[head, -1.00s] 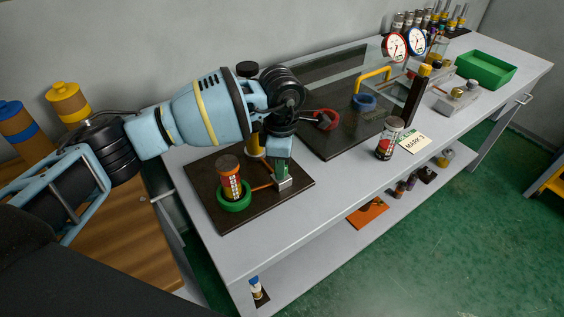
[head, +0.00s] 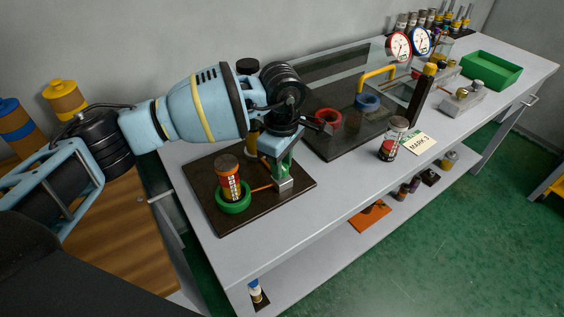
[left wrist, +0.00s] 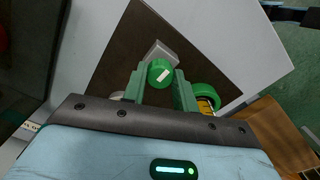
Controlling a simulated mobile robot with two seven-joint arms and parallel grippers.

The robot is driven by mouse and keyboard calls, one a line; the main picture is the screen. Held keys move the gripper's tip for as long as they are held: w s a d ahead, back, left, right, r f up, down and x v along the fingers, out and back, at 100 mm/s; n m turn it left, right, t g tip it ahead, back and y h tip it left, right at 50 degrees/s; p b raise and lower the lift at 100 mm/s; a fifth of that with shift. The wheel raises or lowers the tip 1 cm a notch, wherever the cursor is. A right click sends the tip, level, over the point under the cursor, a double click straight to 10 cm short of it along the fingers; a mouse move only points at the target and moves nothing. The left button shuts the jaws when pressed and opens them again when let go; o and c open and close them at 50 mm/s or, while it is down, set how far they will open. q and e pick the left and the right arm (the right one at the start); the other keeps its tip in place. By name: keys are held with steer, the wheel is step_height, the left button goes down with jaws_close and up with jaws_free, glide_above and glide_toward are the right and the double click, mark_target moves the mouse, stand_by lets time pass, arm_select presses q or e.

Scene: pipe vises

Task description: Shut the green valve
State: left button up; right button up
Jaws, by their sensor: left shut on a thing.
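The green valve is a round green knob with a white mark (left wrist: 159,72), seen in the left wrist view. It stands over a small silver block (head: 284,184) on a dark board (head: 200,190). My left gripper (head: 284,163) points down at it with green fingers, one on each side of the knob, and is shut on it. In the left wrist view the mark lies at a slant. In the head view the fingers largely hide the knob. My right gripper is not in view.
A jar with an orange label (head: 229,177) stands in a green ring (head: 234,204) left of the valve. A red ring (head: 328,117), a blue ring (head: 367,102) and a yellow handle (head: 377,75) are farther back. Another jar (head: 393,140) stands near a MARK 3 card (head: 418,142).

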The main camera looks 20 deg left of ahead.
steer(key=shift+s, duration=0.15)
arm_select(q)
steer(key=o, duration=1)
steer(key=shift+c, duration=0.2)
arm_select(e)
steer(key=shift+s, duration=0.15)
arm_select(q)
step_height(320, 180, up, 7)
steer(key=shift+r, duration=0.45)
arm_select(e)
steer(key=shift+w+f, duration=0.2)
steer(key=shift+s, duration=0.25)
arm_select(q)
steer(key=shift+f, duration=0.1)
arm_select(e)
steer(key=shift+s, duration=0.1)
